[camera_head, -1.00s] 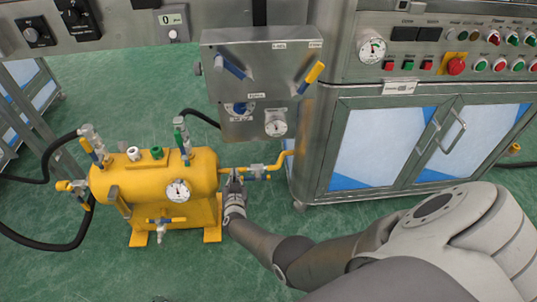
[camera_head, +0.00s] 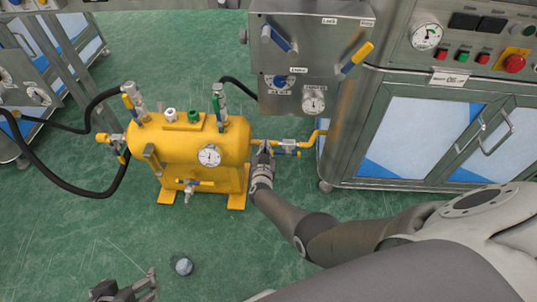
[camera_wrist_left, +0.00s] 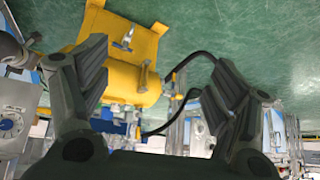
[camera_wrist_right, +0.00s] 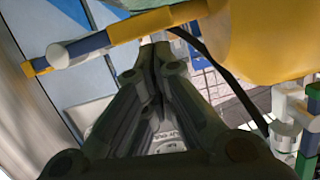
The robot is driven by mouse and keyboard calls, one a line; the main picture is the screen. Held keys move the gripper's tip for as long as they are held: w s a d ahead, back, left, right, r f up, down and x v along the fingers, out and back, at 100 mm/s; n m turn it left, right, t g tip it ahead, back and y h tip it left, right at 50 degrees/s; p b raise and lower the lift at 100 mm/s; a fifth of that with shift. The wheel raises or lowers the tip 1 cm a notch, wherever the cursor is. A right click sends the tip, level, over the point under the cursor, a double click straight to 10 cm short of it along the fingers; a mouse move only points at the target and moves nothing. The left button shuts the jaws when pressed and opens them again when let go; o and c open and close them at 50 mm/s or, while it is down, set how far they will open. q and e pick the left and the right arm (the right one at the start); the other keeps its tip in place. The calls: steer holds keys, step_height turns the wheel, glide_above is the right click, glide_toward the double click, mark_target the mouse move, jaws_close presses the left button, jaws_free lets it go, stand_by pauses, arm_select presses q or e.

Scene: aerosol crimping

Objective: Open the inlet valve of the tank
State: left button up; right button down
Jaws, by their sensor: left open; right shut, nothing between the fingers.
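The yellow tank (camera_head: 200,148) stands on the floor with a gauge (camera_head: 209,155) on its front. A yellow pipe (camera_head: 312,137) joins its right side to the steel machine. A valve (camera_head: 289,143) with a blue handle (camera_head: 288,152) sits on this pipe; the handle looks roughly parallel to the pipe. My right gripper (camera_head: 265,148) is shut and empty beside the pipe, between tank and valve; contact is unclear. The right wrist view shows the valve's blue part (camera_wrist_right: 88,45) left of the shut fingertips (camera_wrist_right: 154,52). My left gripper (camera_head: 130,284) is open and empty, low at the left.
A steel panel (camera_head: 308,68) with knobs and gauges hangs above the pipe. A cabinet (camera_head: 425,135) stands to the right. Black hoses (camera_head: 75,190) run left of the tank. A small round grey object (camera_head: 183,266) shows below the tank. Green floor lies open in front.

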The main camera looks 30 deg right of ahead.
arm_select(q)
steer(key=s+a+g+p, duration=0.3)
steer(key=s+p, duration=0.1)
steer(key=s, duration=0.2)
steer(key=s+f+g+p, duration=0.1)
steer(key=s+f+p, duration=0.2)
steer(key=f, duration=1.9)
steer(key=shift+s+f+g+y+p, duration=0.2)
steer(key=shift+f+g+y+p, duration=0.2)
steer(key=shift+p, duration=1)
arm_select(e)
steer(key=s+a+r, duration=0.5)
steer(key=s, duration=0.3)
steer(key=shift+s+r, duration=0.2)
steer(key=shift+r, duration=0.15)
steer(key=shift+f, duration=0.1)
